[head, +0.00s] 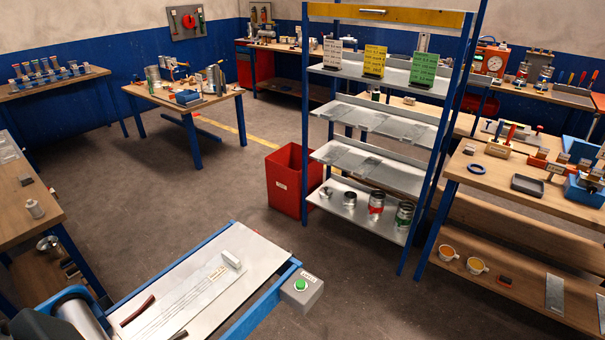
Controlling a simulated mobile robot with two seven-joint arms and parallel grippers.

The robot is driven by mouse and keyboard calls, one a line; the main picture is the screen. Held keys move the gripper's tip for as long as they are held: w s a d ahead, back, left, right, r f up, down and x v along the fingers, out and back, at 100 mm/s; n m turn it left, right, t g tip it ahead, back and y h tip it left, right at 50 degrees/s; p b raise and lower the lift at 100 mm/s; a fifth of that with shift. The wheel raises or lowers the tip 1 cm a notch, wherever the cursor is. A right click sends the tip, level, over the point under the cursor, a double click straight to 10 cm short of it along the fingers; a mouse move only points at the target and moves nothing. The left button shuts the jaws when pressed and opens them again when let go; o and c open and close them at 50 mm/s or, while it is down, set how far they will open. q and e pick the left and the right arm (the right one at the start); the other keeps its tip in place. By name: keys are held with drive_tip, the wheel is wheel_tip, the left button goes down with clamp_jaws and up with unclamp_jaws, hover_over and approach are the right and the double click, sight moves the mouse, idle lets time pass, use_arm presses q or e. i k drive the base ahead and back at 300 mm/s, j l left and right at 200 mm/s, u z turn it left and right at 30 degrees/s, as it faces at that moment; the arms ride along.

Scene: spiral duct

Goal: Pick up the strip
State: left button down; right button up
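Which piece is the task's strip, I cannot tell for sure. Flat grey metal pieces lie on the rack's middle shelves, on the upper one (368,121) and on the lower one (345,156). Flat grey strips also lie on the lower shelf of the right bench, one long piece (553,293) and another at the picture's right edge (602,312). Thin lengthwise lines mark the pale machine table (252,248) at the bottom, with a small whitish block (230,259) and a dark red bar (137,311) on it. Neither gripper shows.
A blue-posted rack (305,130) stands at centre right, with a red bin (284,185) at its left. A grey box with a green button (301,287) sits at the machine's corner. Benches line the left and right. The grey floor between is open.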

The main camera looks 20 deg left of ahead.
sight(166, 316)
drive_tip(key=i, duration=2.3)
drive_tip(key=i+u, duration=0.2)
drive_tip(key=u, duration=0.25)
drive_tip(key=i+l+u, duration=0.1)
drive_tip(key=i+u, duration=0.15)
drive_tip(key=u, duration=0.15)
drive_tip(key=i+l+u, duration=0.2)
drive_tip(key=u, duration=0.25)
drive_tip(key=i+l+u, duration=0.15)
drive_tip(key=u, duration=0.3)
drive_tip(key=j+u, duration=0.1)
drive_tip(key=u, duration=2.55)
drive_tip(key=i+j+u, duration=0.15)
drive_tip(key=u, duration=0.3)
drive_tip(key=i+u, duration=0.2)
drive_tip(key=u, duration=0.25)
drive_tip(key=i+j, duration=0.05)
